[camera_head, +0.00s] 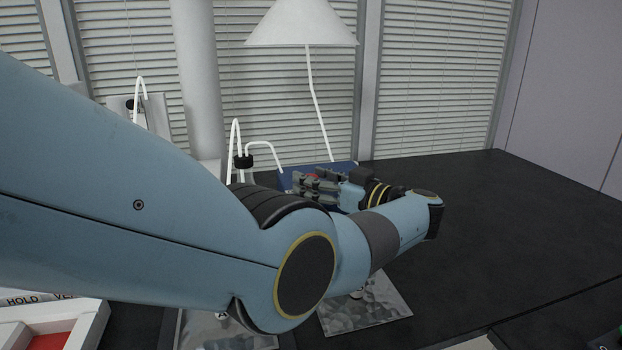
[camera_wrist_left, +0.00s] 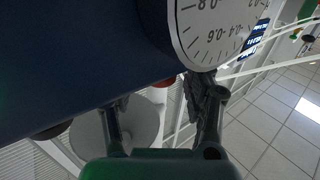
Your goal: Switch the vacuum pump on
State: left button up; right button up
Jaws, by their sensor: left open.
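The dark blue vacuum pump (camera_head: 286,183) stands on the black bench behind my left gripper in the head view, mostly covered by my arm. In the left wrist view its blue body (camera_wrist_left: 80,60) fills the upper left, with a round white dial gauge (camera_wrist_left: 212,35) on it. A small red part (camera_wrist_left: 165,82) shows at the body's lower edge, between my fingers in the picture; whether it is touched cannot be told. My left gripper (camera_head: 312,186) is open, its fingers close to the pump; it also shows in the left wrist view (camera_wrist_left: 162,98). My right gripper is not in view.
A white-shaded lamp (camera_head: 303,26) stands behind the pump. White bent tubes (camera_head: 236,140) rise left of it. Grey speckled plates (camera_head: 385,308) lie in front, and a white tray (camera_head: 92,325) with red inside is at lower left. The bench (camera_head: 530,215) is clear at right.

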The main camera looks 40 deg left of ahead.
pick_arm(q)
jog(key=d, duration=0.6)
jog(key=shift+s+d, duration=0.25)
